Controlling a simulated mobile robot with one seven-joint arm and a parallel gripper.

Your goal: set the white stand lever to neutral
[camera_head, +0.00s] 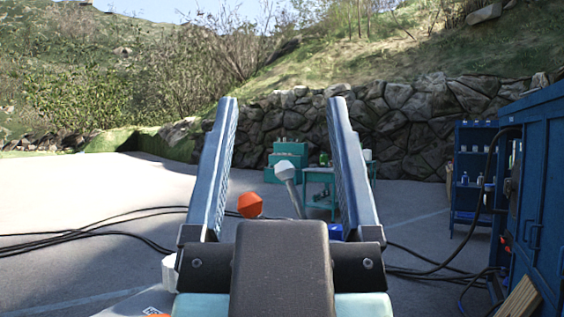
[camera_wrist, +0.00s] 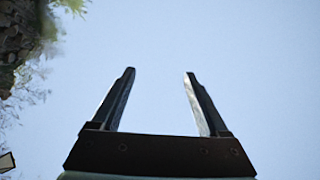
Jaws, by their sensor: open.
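My gripper (camera_head: 282,102) is open and empty, its two long fingers standing up in the middle of the head view. In the wrist view my gripper (camera_wrist: 159,74) has only sky between its fingers. A pale grey-white lever (camera_head: 286,173) shows between the fingers in the head view, its round knob up and its shaft tilted, top to the left. An orange knob (camera_head: 250,204) sits lower, to its left. My gripper hides the lower parts of both. I cannot tell which one belongs to the white stand, or whether either touches the gripper.
A blue cabinet (camera_head: 545,190) fills the right edge, with a blue shelf (camera_head: 470,217) beside it. A teal workbench (camera_head: 321,178) and teal drawers (camera_head: 289,158) stand before a stone wall (camera_head: 420,110). Black cables (camera_head: 110,230) cross the paving at left. Open paving lies at left.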

